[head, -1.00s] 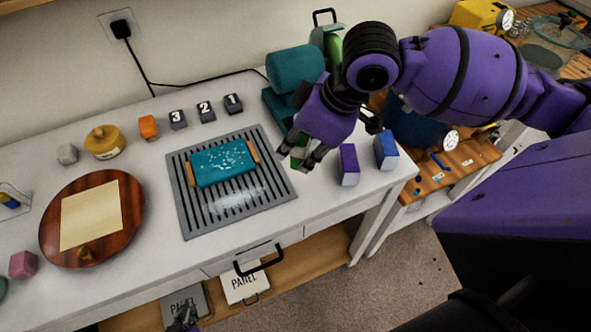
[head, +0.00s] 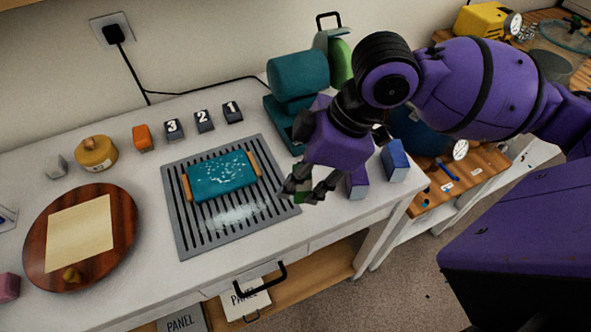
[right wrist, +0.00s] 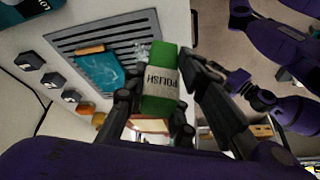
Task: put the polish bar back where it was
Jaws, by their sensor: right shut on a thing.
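The polish bar is a green block with a white POLISH label, seen in the right wrist view (right wrist: 160,80) between my right fingers. My right gripper (head: 305,194) is shut on it, just off the right edge of the slatted grey tray (head: 176,229). In the head view only a small green part of the bar (head: 302,197) shows between the fingers. A purple block (head: 357,184) and a blue block (head: 394,160) stand to the right of the gripper. A purple arm with dark end parts, seemingly my left gripper (right wrist: 240,80), shows at the right wrist view's right; its jaws are unclear.
A teal piece with wooden ends (head: 222,177) lies on the tray. Blocks numbered 3, 2, 1 (head: 204,120) stand behind it. A teal machine (head: 297,75) stands behind my right gripper. A round wooden board (head: 118,235) is at left. The table's front edge is close.

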